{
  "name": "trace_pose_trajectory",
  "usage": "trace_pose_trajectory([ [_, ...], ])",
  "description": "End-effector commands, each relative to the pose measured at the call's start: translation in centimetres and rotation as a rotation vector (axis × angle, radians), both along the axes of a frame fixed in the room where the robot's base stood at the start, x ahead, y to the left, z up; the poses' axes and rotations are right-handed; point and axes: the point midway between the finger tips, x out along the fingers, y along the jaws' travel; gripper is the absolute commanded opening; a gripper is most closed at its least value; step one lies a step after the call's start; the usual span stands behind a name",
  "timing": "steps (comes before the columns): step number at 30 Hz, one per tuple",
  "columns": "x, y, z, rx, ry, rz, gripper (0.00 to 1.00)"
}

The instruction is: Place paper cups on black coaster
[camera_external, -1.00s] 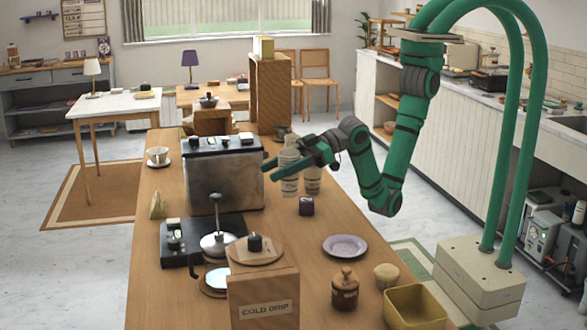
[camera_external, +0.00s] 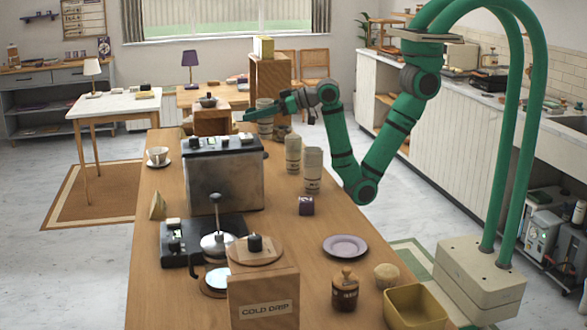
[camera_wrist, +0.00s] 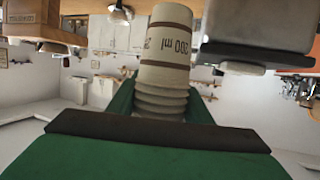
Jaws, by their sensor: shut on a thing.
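My gripper (camera_external: 268,106) is shut on a stack of paper cups (camera_external: 265,122), beyond the steel machine on the wooden counter. In the wrist view the held cups (camera_wrist: 165,55) appear upside down, with dark bands and "200 ml" print; their ribbed rims lie between the green fingers. Two more pale cup stacks stand upright on the counter to the right of the machine: one farther back (camera_external: 293,153) and one nearer (camera_external: 312,170). I cannot clearly make out the black coaster; the machine hides part of the counter.
The steel machine (camera_external: 225,180) stands left of the standing cups. A tall wooden cabinet (camera_external: 270,80) rises behind my gripper. The counter between box and plate is clear.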

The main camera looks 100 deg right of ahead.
Motion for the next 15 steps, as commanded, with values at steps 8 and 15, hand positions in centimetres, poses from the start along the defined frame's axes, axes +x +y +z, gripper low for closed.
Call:
trace_pose_trajectory([
  [8,1.4,-7.7,-2.0,0.000,0.002,-0.066,0.20],
  [15,1.4,-14.9,-3.9,0.000,0.001,-0.127,0.20],
])
